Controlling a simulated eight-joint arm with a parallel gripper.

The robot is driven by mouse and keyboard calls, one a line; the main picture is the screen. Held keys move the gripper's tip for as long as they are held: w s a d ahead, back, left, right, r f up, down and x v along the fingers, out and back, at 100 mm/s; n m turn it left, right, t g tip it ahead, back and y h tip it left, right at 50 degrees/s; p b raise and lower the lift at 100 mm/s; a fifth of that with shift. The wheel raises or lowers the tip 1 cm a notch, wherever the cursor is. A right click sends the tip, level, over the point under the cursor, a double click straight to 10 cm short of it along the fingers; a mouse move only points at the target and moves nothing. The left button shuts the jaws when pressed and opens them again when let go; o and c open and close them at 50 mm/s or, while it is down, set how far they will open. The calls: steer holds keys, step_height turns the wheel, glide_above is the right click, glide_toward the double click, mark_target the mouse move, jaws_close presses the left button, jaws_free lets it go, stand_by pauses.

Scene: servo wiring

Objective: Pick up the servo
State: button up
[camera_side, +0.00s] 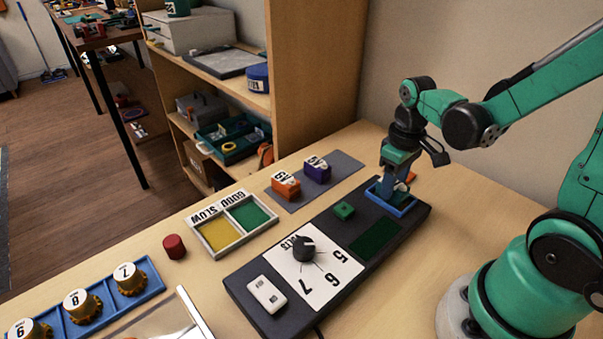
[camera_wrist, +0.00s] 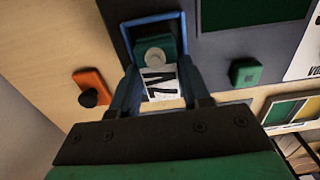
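The servo (camera_wrist: 168,46) shows in the wrist view as a small teal body with a pale round shaft and a white lettered label. It sits inside a blue-rimmed pocket (camera_wrist: 124,42) at the end of the dark board. In the side view the blue pocket (camera_side: 404,211) is at the board's far right end. My gripper (camera_side: 388,193) points down into the pocket there. In the wrist view the fingers of my gripper (camera_wrist: 158,78) stand on both sides of the servo, very close to it. Whether they press on it I cannot tell. The servo is mostly hidden in the side view.
The dark board (camera_side: 240,283) carries a dial (camera_side: 303,248), a white switch (camera_side: 267,294), a green button (camera_side: 344,210) and a dark green panel (camera_side: 375,238). An orange part (camera_wrist: 91,87) lies beside the pocket. Orange and purple blocks (camera_side: 286,185) stand on a grey mat (camera_side: 345,168).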

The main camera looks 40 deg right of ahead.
jaws_close()
steer(key=shift+r, duration=0.15)
